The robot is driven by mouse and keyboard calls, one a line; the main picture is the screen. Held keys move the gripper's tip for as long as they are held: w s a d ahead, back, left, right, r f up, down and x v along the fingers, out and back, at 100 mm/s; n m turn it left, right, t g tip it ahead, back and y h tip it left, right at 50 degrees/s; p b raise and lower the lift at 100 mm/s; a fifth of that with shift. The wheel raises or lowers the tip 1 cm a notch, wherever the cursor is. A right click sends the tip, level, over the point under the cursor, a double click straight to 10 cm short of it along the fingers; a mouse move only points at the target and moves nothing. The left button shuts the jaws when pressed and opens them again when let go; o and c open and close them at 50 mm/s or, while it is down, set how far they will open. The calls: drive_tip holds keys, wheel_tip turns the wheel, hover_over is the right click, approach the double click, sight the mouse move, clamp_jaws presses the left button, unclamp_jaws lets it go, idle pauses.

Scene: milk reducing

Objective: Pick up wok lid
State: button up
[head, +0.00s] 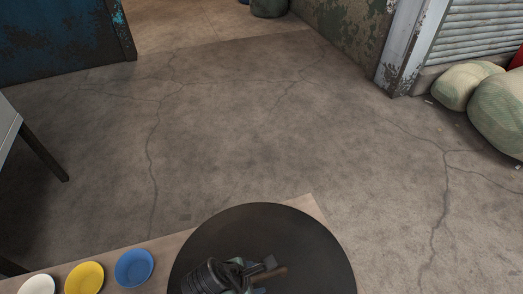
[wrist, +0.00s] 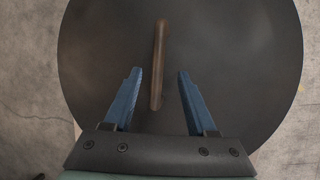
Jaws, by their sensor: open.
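The wok lid is a large dark round disc. In the head view the lid (head: 315,250) lies at the bottom centre, over the edge of a light surface. In the wrist view the lid (wrist: 230,45) fills most of the picture. Its brown bar handle (wrist: 159,62) runs lengthwise between my two blue fingers. My gripper (wrist: 159,72) is open, with one finger on each side of the handle and a gap on both sides. In the head view my gripper (head: 268,265) is over the lid and hides part of it and most of the handle.
A white bowl (head: 37,285), a yellow bowl (head: 85,278) and a blue bowl (head: 134,267) stand left of the lid on the light tabletop (head: 185,240). Cracked concrete floor (head: 230,130) beyond is clear. Pale sacks (head: 465,84) lie at the right by a shutter.

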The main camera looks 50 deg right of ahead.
sight(261, 276)
drive_tip(key=b+x, duration=0.4)
drive_tip(key=x, duration=0.1)
drive_tip(key=shift+d+f, duration=0.1)
drive_tip(key=shift+d, duration=0.1)
drive_tip(key=shift+w, duration=0.1)
clamp_jaws()
drive_tip(key=shift+r, duration=0.2)
